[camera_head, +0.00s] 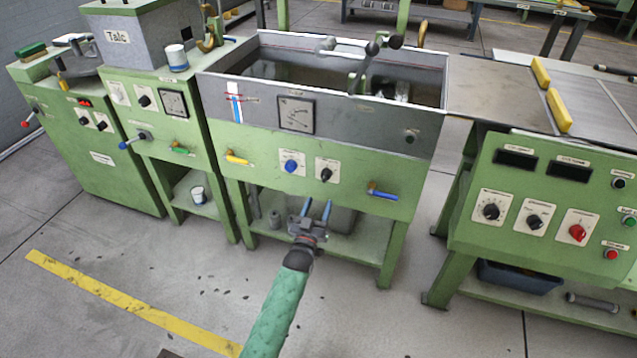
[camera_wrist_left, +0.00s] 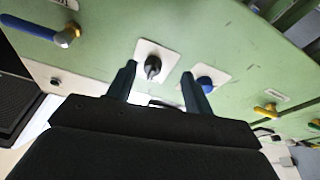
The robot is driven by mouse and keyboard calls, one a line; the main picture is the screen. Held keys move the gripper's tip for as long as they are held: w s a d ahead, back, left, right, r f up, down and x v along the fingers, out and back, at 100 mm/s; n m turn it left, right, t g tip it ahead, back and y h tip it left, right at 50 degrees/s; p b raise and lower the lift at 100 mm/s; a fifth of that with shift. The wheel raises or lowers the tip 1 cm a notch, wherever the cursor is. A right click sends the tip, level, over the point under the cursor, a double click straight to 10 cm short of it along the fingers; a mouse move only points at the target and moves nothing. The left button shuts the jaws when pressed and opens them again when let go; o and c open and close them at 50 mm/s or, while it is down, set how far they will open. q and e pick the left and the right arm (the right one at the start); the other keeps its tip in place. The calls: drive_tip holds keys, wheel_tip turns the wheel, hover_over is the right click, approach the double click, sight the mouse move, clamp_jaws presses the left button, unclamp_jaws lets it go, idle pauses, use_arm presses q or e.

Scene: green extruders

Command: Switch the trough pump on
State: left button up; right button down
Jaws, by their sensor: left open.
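The grey water trough (camera_head: 420,112) is set in a green machine in the middle of the head view. Its green front panel carries a black knob (camera_head: 326,174) and, left of it, a blue knob (camera_head: 291,166), each on a white plate. Their lettering is too small to read. My left gripper (camera_head: 316,208) is open and empty, in front of and below the knobs. In the left wrist view the black knob (camera_wrist_left: 153,67) shows between the gripper's fingertips (camera_wrist_left: 158,78), apparently beyond them. The blue knob (camera_wrist_left: 205,80) shows just outside the right finger. My right gripper is not in view.
A yellow-handled valve (camera_head: 237,158) and a blue-handled valve (camera_head: 382,192) stick out from the same panel. A gauge (camera_head: 296,114) is above the knobs. A green control cabinet (camera_head: 465,235) stands to the right. The floor in front is open.

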sight(324, 182)
use_arm(q)
drive_tip(key=shift+t, duration=0.8)
drive_tip(key=shift+w+d+r, duration=0.3)
drive_tip(key=shift+w+r, duration=0.55)
drive_tip(key=shift+w, duration=0.2)
drive_tip(key=shift+w+d+r, duration=0.3)
drive_tip(key=shift+w+r, duration=0.55)
drive_tip(key=shift+w, duration=0.15)
drive_tip(key=shift+w+d+r, duration=0.3)
drive_tip(key=shift+w+r, duration=0.55)
drive_tip(key=shift+w, duration=0.2)
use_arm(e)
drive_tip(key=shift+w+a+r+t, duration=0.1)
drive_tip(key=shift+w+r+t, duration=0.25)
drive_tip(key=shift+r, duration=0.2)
use_arm(q)
drive_tip(key=c, duration=1)
